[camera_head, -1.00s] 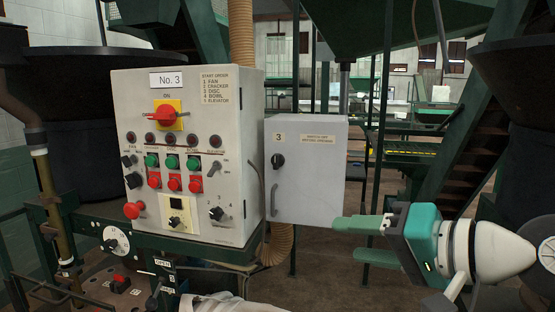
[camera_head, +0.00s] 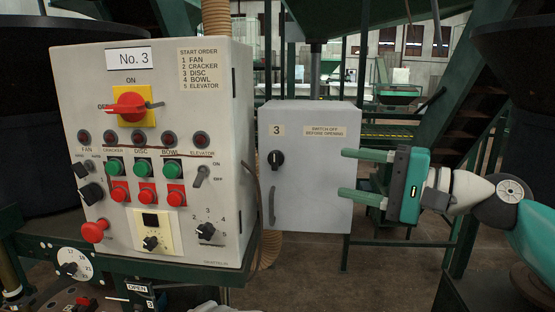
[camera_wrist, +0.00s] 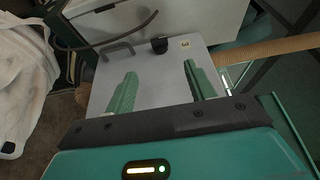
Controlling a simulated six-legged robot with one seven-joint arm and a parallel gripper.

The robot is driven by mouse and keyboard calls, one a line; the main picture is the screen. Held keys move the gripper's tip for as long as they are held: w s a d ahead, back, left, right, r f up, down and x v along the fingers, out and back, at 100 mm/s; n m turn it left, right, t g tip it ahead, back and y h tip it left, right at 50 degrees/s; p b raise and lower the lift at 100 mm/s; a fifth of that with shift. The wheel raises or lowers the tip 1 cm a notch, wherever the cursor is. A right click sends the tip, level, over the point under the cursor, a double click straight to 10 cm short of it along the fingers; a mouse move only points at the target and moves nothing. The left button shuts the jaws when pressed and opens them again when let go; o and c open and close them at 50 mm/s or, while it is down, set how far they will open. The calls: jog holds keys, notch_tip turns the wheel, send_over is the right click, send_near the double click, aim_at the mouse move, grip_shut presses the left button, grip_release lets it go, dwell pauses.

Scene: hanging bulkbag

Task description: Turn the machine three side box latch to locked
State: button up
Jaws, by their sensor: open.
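The grey side box (camera_head: 312,190) carries a label "3" and a sign "SWITCH OFF BEFORE OPENING". Its black round latch knob (camera_head: 276,159) sits on the left of the door, above a grey handle (camera_head: 271,204). My gripper (camera_head: 346,174) is open and empty, in front of the right side of the door, with its fingers pointing left. In the wrist view the side box door (camera_wrist: 150,75) lies past my two green fingers (camera_wrist: 158,85). The knob (camera_wrist: 159,45) shows beyond and between the fingertips, apart from them. The exact setting of the knob is too small to read.
The No. 3 control panel (camera_head: 220,60), with a red main switch (camera_head: 126,105) and several buttons, stands left of the side box. A ribbed hose (camera_head: 270,248) hangs below. A white cloth bag (camera_wrist: 25,60) shows in the wrist view. Dark machinery stands at right.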

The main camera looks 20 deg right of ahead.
aim_at(278, 162)
jog(key=x, duration=1.3)
jog(key=shift+w+a+f, duration=0.1)
jog(key=shift+w+a, duration=0.15)
jog(key=shift+a, duration=0.05)
jog(key=c, duration=1)
